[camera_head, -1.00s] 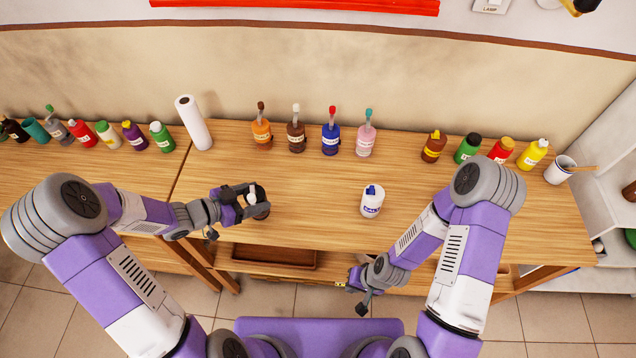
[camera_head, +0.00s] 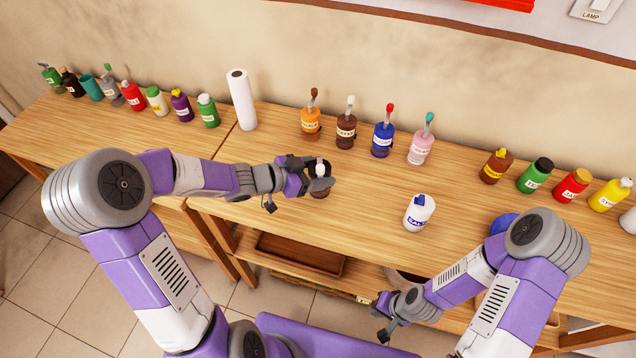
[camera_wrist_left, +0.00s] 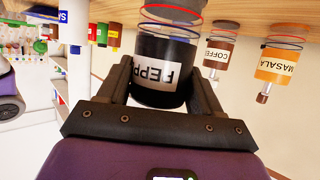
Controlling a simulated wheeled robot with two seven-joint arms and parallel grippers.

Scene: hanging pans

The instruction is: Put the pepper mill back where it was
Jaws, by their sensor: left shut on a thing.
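The pepper mill (camera_head: 320,192) is dark with a pale top and stands upright or nearly so at the front middle of the wooden table. In the left wrist view, which is upside down, it is a black cylinder (camera_wrist_left: 150,78) with a white label reading "PEPP". My left gripper (camera_head: 316,178) is shut on it, with one finger on each side. I cannot tell whether its base touches the table. My right gripper (camera_head: 384,322) hangs low in front of the table edge, away from the mill. Its jaw opening is too small to read.
A white salt shaker (camera_head: 418,212) stands right of the mill. Behind are orange (camera_head: 311,123), brown (camera_head: 346,131), blue (camera_head: 382,139) and pink (camera_head: 421,148) bottles. A paper roll (camera_head: 243,100) stands back left. Several bottles line the far left and right. Table between is clear.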

